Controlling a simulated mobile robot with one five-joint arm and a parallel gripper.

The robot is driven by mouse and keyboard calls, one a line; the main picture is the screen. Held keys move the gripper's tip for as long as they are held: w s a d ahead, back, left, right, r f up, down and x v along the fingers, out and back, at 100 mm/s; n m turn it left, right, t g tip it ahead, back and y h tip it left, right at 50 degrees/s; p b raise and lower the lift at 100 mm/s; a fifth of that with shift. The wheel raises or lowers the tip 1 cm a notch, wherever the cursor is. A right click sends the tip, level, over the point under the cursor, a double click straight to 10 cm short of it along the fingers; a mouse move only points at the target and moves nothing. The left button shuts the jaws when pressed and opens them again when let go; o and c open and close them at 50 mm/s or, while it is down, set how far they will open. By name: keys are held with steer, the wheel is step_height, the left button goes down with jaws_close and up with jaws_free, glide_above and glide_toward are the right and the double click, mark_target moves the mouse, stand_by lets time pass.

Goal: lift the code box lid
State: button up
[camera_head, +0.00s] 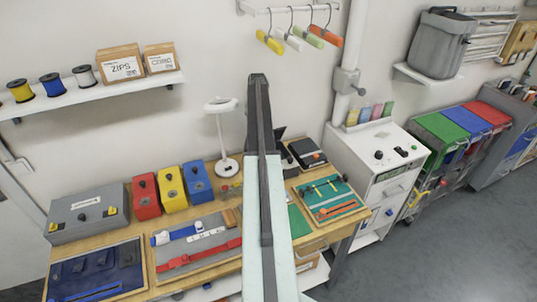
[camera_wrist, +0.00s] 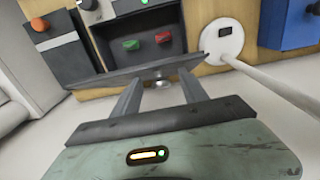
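The code box (camera_wrist: 183,41) is a dark box in the wrist view, with a red and a green piece showing in its open inside. Its dark lid (camera_wrist: 105,76) stands raised as a tilted panel across the fingertips, with a small silver knob (camera_wrist: 161,82). My gripper (camera_wrist: 160,88) is open, its two fingers spread on either side of the knob with gaps visible. Whether a finger touches the lid I cannot tell. In the head view my arm hides the gripper and most of the box; a dark raised edge (camera_head: 279,132) shows beside the arm.
A white lamp (camera_head: 228,168) stands close beside the box; its stem crosses the wrist view. Red, yellow and blue boxes (camera_head: 198,183) stand left of it. A black device (camera_head: 307,153) and a green tool tray (camera_head: 330,198) lie to the right.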

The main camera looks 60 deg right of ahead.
steer(key=shift+r, duration=0.1)
step_height(320, 180, up, 9)
steer(key=s+a+p, duration=0.1)
steer(key=p, duration=0.8)
steer(key=shift+s, duration=0.35)
steer(key=shift+w+a, duration=0.1)
steer(key=shift+a, duration=0.1)
